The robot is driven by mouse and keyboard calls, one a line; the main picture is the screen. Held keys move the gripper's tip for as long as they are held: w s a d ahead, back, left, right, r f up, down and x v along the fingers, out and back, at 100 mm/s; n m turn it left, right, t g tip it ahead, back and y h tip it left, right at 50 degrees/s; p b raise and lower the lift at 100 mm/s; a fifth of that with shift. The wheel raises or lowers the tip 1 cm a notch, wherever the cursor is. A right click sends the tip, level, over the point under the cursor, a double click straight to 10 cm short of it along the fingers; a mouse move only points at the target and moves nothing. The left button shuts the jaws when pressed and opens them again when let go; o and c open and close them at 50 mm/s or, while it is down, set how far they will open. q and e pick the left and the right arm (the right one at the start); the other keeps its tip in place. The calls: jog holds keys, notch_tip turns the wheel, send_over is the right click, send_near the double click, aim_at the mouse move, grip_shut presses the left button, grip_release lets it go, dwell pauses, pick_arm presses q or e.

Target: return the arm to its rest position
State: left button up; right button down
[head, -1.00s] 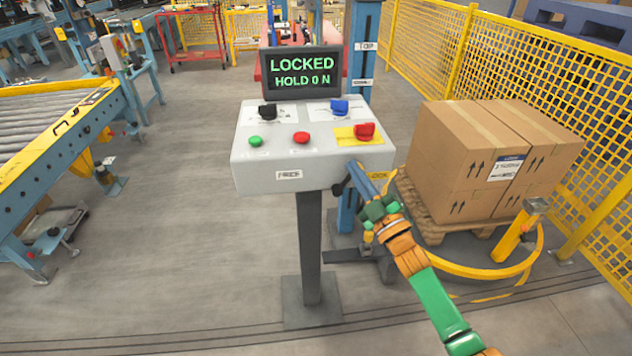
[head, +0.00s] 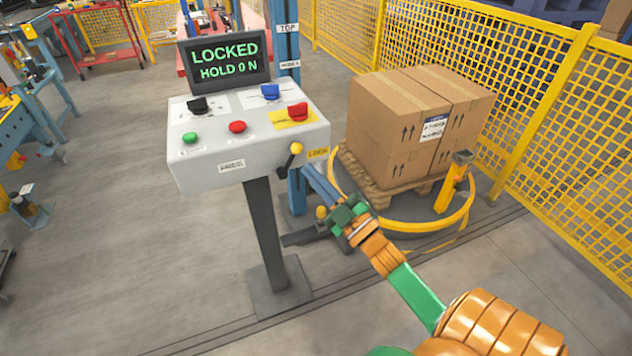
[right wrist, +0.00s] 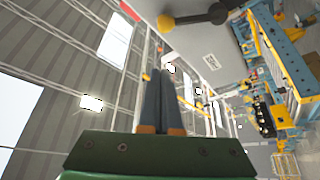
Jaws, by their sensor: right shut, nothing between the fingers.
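My right gripper (head: 312,174) is shut and empty, just below and to the right of the control box's side lever. Its two slim fingers lie together in the right wrist view (right wrist: 160,95). The lever (head: 289,162) has a black arm and a yellow ball knob, and tilts up on the front right of the grey control box (head: 200,176). The lever also shows at the top of the right wrist view (right wrist: 195,19), apart from the fingers. My right arm reaches in from the lower right. My left gripper is not in view.
The screen (head: 225,62) reads LOCKED, HOLD 0 N. Black, blue and red switches and green and red buttons sit on the box. Cartons (head: 400,125) on a pallet stand inside a yellow ring (head: 420,225), before a yellow mesh fence (head: 530,110). The left floor is open.

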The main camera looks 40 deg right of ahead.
jog(key=shift+s+a, duration=0.25)
jog(key=shift+s, duration=0.35)
jog(key=shift+d, duration=0.1)
